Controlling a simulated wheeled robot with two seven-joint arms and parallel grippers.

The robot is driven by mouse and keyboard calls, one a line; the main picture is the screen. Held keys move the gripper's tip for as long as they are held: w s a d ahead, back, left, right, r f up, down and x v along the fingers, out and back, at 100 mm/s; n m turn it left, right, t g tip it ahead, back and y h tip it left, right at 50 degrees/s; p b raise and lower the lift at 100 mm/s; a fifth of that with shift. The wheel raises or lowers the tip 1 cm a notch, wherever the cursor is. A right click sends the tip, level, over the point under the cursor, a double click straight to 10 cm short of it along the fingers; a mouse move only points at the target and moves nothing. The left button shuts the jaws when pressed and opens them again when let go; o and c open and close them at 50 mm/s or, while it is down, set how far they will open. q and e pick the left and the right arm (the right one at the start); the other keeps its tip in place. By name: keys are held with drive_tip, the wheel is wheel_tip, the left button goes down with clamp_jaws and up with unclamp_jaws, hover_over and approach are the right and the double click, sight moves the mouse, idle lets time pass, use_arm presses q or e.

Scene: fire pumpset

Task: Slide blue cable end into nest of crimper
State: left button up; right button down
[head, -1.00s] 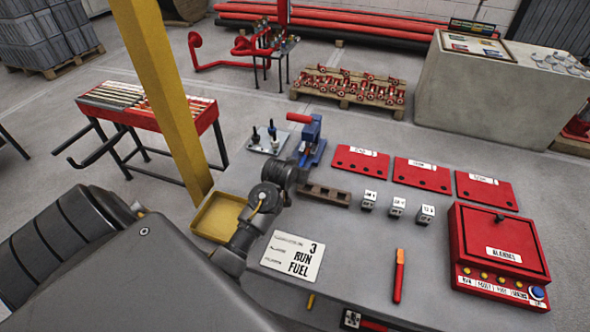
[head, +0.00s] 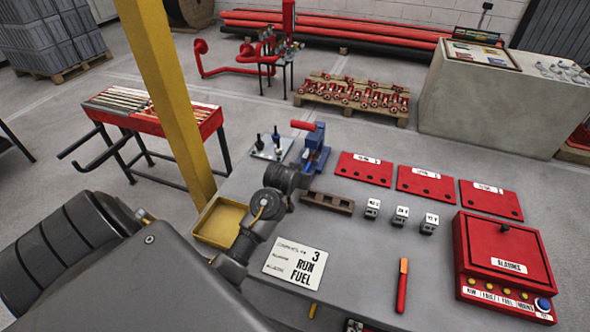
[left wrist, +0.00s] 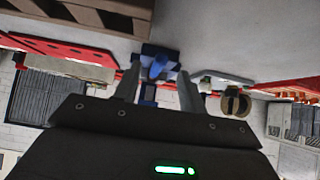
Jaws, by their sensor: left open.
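The crimper (head: 316,158) is blue with a red handle and stands upright at the bench's far edge. My left wrist (head: 268,204) is just in front of it, toward the near left. In the left wrist view, my left gripper (left wrist: 158,90) has its two fingers apart, with the crimper's blue body (left wrist: 158,64) showing between and beyond them. I cannot tell whether the fingers touch it. The crimper's nest is too small to make out. I cannot pick out a blue cable end in either view. My right gripper is out of view.
A brown slotted block (head: 327,202) lies right of my wrist and a yellow tray (head: 221,222) lies left of it. A plate with dark pegs (head: 271,149) is beside the crimper. Red panels (head: 364,168), a red alarm box (head: 505,255) and an orange-red tool (head: 402,286) lie rightward.

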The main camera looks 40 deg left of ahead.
use_arm(q)
drive_tip(key=v, duration=0.8)
drive_tip(key=shift+s+d+r, duration=0.15)
drive_tip(key=shift+s+r, duration=0.1)
drive_tip(key=shift+s, duration=0.05)
idle(0.3)
